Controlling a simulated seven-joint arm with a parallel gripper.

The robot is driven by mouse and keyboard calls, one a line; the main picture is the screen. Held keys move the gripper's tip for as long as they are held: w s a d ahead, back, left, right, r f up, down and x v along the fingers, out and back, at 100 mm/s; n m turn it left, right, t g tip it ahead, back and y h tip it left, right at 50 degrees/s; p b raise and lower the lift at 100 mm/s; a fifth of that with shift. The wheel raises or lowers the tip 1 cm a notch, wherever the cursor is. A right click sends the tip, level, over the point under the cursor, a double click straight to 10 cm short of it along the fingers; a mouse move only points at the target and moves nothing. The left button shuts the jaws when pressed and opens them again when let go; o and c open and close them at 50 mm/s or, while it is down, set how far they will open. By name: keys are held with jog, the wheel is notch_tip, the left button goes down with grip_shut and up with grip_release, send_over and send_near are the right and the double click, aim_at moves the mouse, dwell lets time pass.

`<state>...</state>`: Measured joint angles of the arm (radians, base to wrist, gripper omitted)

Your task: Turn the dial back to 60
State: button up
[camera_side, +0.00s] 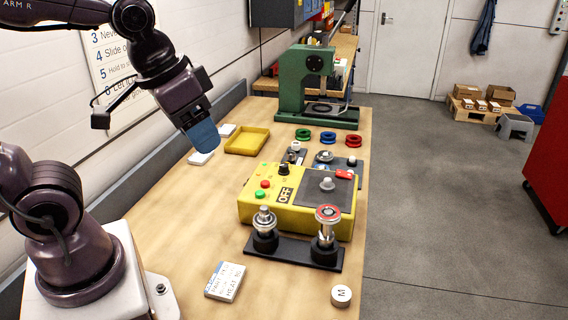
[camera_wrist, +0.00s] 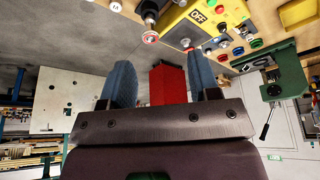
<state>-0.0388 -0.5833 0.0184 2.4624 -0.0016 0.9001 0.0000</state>
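The yellow control box (camera_side: 290,220) stands on the workbench, with an OFF label (camera_side: 285,195) on its top. A black knob (camera_side: 284,169) sits near its back edge, and a silver knob (camera_side: 327,184) sits on its dark panel. Which is the dial, and any scale or reading, I cannot make out. The box also shows at the top of the wrist view (camera_wrist: 172,22). My gripper (camera_side: 203,137) hangs above the bench, left of and higher than the box, touching nothing. In the wrist view its two blue fingers (camera_wrist: 160,62) stand apart with nothing held between them.
A black base with two upright metal posts (camera_side: 326,230) stands before the box. A yellow tray (camera_side: 247,140), colored rings (camera_side: 328,138) and a green press (camera_side: 306,80) are behind it. A labelled card (camera_side: 225,281) and a round M piece (camera_side: 341,295) lie in front.

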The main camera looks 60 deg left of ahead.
jog(key=w+a+f+n+g, duration=0.35)
jog(key=w+a, duration=0.45)
jog(key=w, duration=0.5)
jog(key=m, duration=0.2)
send_over(284, 164)
jog(key=shift+f, duration=4.1)
jog(key=shift+g, duration=0.35)
notch_tip(284, 164, down, 12)
jog(key=shift+s+f, duration=0.1)
jog(key=shift+c, duration=0.2)
jog(key=shift+n, duration=0.25)
jog(key=c, duration=0.9)
